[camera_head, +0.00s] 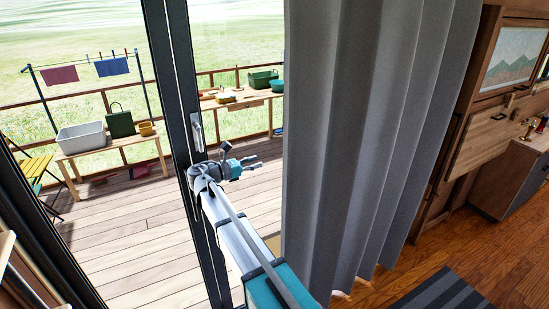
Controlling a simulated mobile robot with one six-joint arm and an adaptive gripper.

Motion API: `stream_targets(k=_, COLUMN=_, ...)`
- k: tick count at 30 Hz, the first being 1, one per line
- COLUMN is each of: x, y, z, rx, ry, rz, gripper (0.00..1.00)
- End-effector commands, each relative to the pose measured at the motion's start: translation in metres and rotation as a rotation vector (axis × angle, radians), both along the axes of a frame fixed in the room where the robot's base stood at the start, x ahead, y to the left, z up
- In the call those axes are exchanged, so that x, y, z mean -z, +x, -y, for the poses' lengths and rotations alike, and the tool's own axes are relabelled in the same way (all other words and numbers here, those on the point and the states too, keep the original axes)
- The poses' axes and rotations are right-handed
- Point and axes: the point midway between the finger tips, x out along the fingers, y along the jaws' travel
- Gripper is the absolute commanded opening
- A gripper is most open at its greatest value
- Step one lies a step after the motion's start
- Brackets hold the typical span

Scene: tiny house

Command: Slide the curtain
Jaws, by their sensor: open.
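A grey curtain (345,130) hangs in tall vertical folds right of the middle of the picture. It covers the right part of the glass door opening, and its lower hem is near the wooden floor. My gripper (256,162) is open and empty, to the left of the curtain's left edge and pointing right towards it. A gap shows between the fingertips and the cloth in the picture; the depth between them is hard to judge. The curtain's top and rail are out of view.
A dark door frame with a handle (197,131) stands just left of my gripper. Beyond the glass are a deck, a bench (112,146), a table (241,97) and a railing. A wooden cabinet (510,165) stands at the right, and a dark striped rug (443,292) lies below.

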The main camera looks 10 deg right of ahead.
Motion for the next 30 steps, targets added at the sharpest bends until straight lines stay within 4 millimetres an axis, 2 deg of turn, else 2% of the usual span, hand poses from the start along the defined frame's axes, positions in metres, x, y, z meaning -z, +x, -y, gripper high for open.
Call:
stream_targets(k=9, x=0.000, y=0.014, z=0.046, rx=0.002, ry=0.000, rz=0.000, gripper=0.46)
stream_targets(k=15, x=0.000, y=0.021, z=0.064, rx=0.001, ry=0.000, rz=0.000, gripper=0.46)
stream_targets(k=29, x=0.000, y=0.023, z=0.071, rx=0.000, ry=0.000, rz=0.000, gripper=0.46)
stream_targets(k=30, x=0.000, y=0.023, z=0.071, rx=0.000, ry=0.000, rz=0.000, gripper=0.40)
